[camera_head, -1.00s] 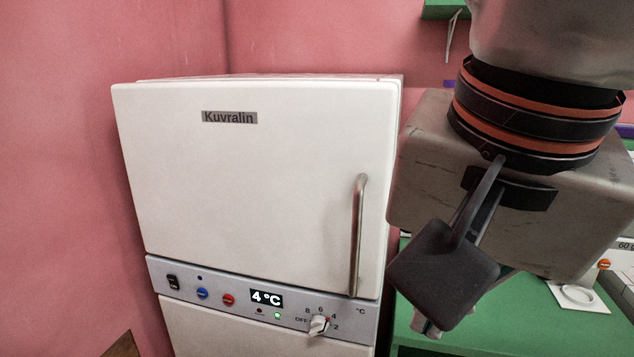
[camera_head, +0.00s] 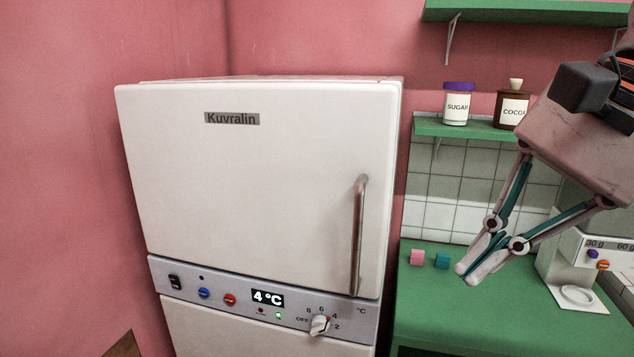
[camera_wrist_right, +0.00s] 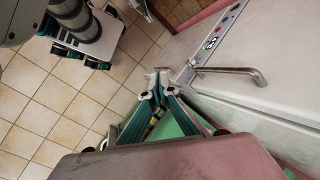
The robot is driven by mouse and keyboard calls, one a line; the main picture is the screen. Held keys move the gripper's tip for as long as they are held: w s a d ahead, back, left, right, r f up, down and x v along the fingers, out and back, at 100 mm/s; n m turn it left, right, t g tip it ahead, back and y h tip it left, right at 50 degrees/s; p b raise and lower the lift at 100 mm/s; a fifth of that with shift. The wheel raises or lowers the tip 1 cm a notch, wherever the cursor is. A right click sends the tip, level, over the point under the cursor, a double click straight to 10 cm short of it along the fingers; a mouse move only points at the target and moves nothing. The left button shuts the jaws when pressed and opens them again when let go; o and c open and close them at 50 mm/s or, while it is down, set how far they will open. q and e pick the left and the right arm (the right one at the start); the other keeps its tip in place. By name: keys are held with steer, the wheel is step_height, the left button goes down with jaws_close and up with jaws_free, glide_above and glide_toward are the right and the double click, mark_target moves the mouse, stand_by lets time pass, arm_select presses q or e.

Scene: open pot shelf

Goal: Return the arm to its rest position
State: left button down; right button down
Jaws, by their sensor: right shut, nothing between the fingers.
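My right gripper (camera_head: 470,272) comes in from the right in the head view, above the green counter and to the right of the fridge. Its fingers are closed together with nothing between them. In the right wrist view the same gripper (camera_wrist_right: 158,76) points up the picture, apart from the fridge handle (camera_wrist_right: 232,73). My left gripper does not show in the head view. The white fridge (camera_head: 250,190), marked Kuvralin, has its upper door closed, with a vertical metal handle (camera_head: 358,235).
A sugar jar (camera_head: 457,105) and a cocoa jar (camera_head: 511,108) stand on a green shelf (camera_head: 470,130). Tiled floor (camera_wrist_right: 30,110) lies open at the wrist view's left.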

steer(key=w+a+f+m+g+y, duration=0.4)
steer(key=w+a+f+m+y, duration=0.2)
steer(key=a+m+y, duration=0.5)
steer(key=w+d+f+m+t, duration=0.65)
steer(key=f+m, duration=0.25)
steer(key=m, duration=0.2)
steer(key=w+d+f+m+t, duration=0.5)
steer(key=d+f+m+t, duration=0.2)
steer(key=f+m, duration=0.3)
steer(key=s+d+f+m+t+h, duration=0.1)
steer(key=d+f+m+h, duration=0.35)
steer(key=f, duration=0.45)
steer(key=s+d+f+m+t+h, duration=0.1)
steer(key=d+f+m+h, duration=0.2)
steer(key=d+f+m, duration=0.4)
steer(key=s+d+f+m+g+h, duration=0.2)
steer(key=s+d+f+h, duration=0.1)
steer(key=s+d+f, duration=0.45)
steer(key=s+d+f+m+g+h, duration=0.2)
steer(key=s+d+f+m+h, duration=0.15)
steer(key=s+f, duration=0.6)
steer(key=w+a+f+m+t, duration=0.1)
steer(key=a+f+m, duration=0.2)
steer(key=a+m, duration=0.5)
steer(key=a, duration=1.2)
steer(key=shift+a+y, duration=0.4)
